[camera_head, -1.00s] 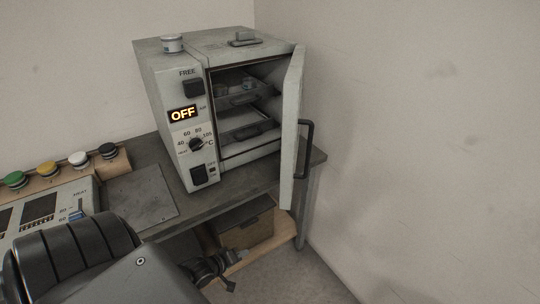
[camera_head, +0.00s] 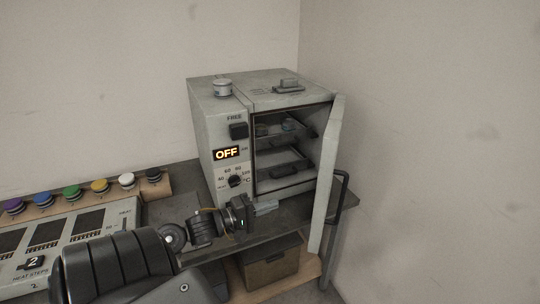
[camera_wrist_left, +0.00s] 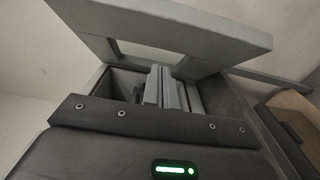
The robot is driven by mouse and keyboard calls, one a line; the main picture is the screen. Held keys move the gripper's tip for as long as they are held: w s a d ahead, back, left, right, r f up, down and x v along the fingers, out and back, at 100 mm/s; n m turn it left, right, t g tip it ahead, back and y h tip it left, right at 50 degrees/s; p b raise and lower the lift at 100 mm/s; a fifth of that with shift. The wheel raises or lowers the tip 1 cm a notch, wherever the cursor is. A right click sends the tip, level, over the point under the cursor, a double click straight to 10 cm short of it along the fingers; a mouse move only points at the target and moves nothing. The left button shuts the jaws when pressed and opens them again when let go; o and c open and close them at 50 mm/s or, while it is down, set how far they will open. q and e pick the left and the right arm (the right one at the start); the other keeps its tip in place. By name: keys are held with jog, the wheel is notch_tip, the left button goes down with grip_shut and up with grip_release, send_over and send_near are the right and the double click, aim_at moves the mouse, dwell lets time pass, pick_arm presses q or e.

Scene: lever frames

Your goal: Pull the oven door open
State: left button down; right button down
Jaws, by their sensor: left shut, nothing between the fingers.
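The grey oven (camera_head: 222,125) stands on the bench against the wall, its display reading OFF. Its door (camera_head: 322,180) is swung wide open to the right, so the inside with its racks (camera_head: 283,168) shows. The dark bar handle (camera_head: 342,200) is on the door's outer face, on the right. My left gripper (camera_head: 267,207) is shut and empty, in front of the oven's lower opening, left of the door and apart from the handle. In the left wrist view its closed fingers (camera_wrist_left: 164,88) point toward a pale grey frame-like panel, probably the door (camera_wrist_left: 200,40). My right gripper is not in view.
A control panel with coloured buttons (camera_head: 72,191) lies on the bench to the left. A box (camera_head: 272,265) sits on the shelf below. The right wall (camera_head: 440,170) stands close beyond the door and handle.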

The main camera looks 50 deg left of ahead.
pick_arm(q)
jog(key=w+d+p, duration=0.2)
jog(key=w+d, duration=0.3)
jog(key=w, duration=0.4)
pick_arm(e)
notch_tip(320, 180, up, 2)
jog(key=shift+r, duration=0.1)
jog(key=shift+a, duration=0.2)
pick_arm(q)
jog(key=shift+d, duration=0.1)
